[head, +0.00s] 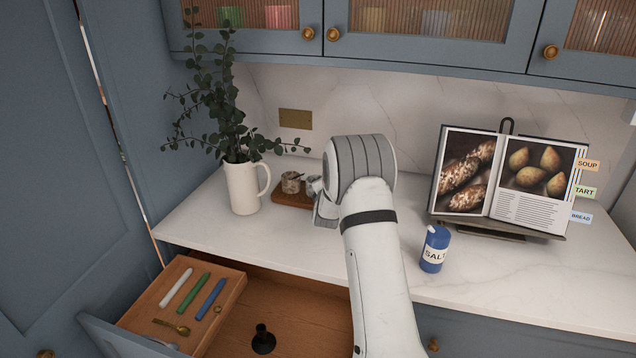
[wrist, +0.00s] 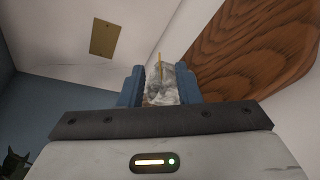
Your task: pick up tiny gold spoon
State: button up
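A thin gold spoon handle (wrist: 161,66) stands up out of a small clear glass jar (wrist: 165,86) in the wrist view. The bowl of that spoon is hidden. The blue fingers of my gripper (wrist: 159,88) are apart, with the jar and handle showing between them; I cannot tell if they touch. In the head view my gripper is mostly hidden behind my own wrist, beside a small glass jar (head: 291,182) on a wooden board (head: 284,199). Another gold spoon (head: 172,327) lies in the open drawer.
A white jug (head: 242,188) with leafy stems stands left of the board. A blue salt tub (head: 434,250) and an open cookbook (head: 507,180) stand to the right. The drawer (head: 232,300) below holds candles. A brass plate (head: 295,118) is on the wall.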

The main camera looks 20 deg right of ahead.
jog(key=shift+p+x, duration=1.3)
jog(key=shift+x, duration=2.25)
grip_shut()
